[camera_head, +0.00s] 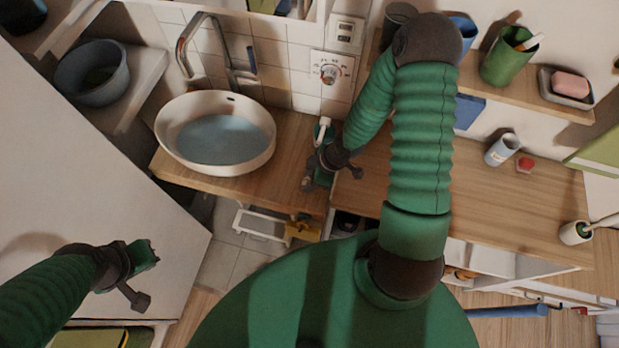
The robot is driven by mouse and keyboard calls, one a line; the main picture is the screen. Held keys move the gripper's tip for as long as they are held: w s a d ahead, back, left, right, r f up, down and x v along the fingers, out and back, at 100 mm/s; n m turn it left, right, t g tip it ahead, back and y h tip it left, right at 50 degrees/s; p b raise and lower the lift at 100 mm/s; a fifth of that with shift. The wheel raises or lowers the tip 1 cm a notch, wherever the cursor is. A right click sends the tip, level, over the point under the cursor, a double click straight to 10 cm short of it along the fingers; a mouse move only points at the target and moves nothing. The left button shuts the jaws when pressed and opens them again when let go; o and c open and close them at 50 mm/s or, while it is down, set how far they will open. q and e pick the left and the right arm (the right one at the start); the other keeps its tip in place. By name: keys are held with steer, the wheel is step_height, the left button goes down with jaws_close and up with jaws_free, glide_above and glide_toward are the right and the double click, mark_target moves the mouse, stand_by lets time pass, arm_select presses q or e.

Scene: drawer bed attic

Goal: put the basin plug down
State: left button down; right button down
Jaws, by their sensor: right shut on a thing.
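My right gripper (312,180) is shut over the wooden counter (286,150), just right of the basin. The basin plug is in its grip, but the hand hides it and I cannot make out its shape. The white oval basin (166,140) holds bluish water and stands on the counter to the left of this gripper. My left gripper (150,255) is at the lower left, in front of a pale surface and far from the basin. I see nothing in it, and its jaws are too small to read.
A tall metal tap (186,50) rises behind the basin. A white-topped bottle (324,127) stands close behind my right gripper. A cup (502,149) and a small red item (525,165) stand on the right worktop (490,205), which has bare room. A grey tub (92,75) sits at the upper left.

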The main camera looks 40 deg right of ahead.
steer(key=c, duration=1.3)
jaws_free()
steer(key=shift+f, duration=0.15)
steer(key=o, duration=0.5)
